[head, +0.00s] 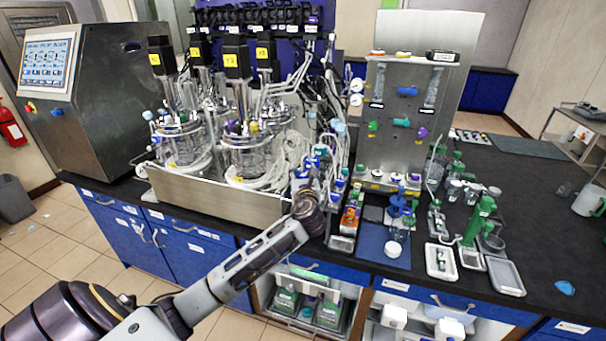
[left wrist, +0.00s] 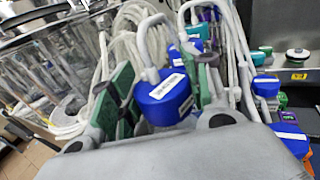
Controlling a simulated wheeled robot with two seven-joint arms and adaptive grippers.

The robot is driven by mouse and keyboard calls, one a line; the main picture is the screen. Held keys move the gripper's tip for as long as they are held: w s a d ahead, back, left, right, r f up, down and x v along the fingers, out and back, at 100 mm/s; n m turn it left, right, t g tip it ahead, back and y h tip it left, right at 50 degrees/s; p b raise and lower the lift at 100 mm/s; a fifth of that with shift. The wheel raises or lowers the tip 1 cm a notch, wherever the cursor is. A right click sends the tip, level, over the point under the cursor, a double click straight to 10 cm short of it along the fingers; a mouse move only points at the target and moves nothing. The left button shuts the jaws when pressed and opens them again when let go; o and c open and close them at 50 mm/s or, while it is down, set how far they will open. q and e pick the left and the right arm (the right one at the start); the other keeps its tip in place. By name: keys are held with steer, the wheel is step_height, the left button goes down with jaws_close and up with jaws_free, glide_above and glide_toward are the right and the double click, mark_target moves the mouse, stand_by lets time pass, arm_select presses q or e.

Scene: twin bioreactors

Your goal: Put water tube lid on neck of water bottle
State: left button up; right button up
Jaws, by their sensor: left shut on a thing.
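My left gripper (head: 312,187) reaches in among the tubing at the right end of the bioreactor stand. In the left wrist view its green-padded fingers (left wrist: 163,88) are shut on a blue lid (left wrist: 165,100) with a white label. A grey tube loops up from this lid. In the head view the gripper and tubing largely hide the held lid. A clear bottle with blue fittings (head: 402,212) stands on a blue mat (head: 372,240) to the right of the gripper; I cannot tell for sure that it is the water bottle. My right gripper is not in view.
Glass bioreactor vessels (head: 250,155) stand left of the gripper. Other blue lids (left wrist: 266,86) and tubes hang close by. A metal panel (head: 415,115) rises behind the mat. Trays (head: 506,277) and a green stand (head: 480,220) are to the right. The far right bench has free room.

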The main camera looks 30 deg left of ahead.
arm_select(q)
steer(key=shift+f, duration=0.1)
steer(key=o, duration=0.9)
steer(key=shift+c, duration=0.2)
steer(key=b+v, duration=0.1)
steer(key=v, duration=1.1)
